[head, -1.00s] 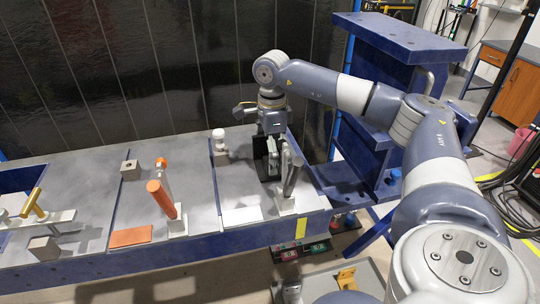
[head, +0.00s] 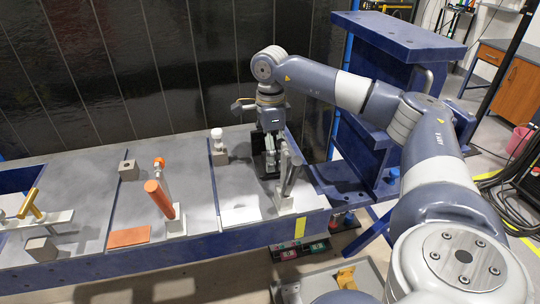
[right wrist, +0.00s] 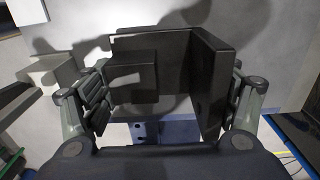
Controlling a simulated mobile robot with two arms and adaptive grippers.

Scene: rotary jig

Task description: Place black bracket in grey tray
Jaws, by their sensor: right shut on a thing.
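The black bracket (right wrist: 205,75) is a dark angled piece with a block on it, between the two fingers of my right gripper (right wrist: 165,95) in the right wrist view. In the head view the bracket (head: 260,165) shows at the right end of the blue-framed workbench, partly hidden by the right gripper (head: 270,150), which reaches down from above. The right gripper is shut on it. A grey tray (head: 368,278) lies low in front of the bench at the bottom of the head view. It holds a yellow part and a pale part. My left gripper is not in view.
A grey upright clamp lever (head: 290,175) stands just in front of the bracket. An orange-handled clamp (head: 160,198) and a yellow-handled clamp (head: 33,203) are further left. A blue column (head: 385,100) stands to the right. Between the tray and bench lie red-and-green items (head: 300,248).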

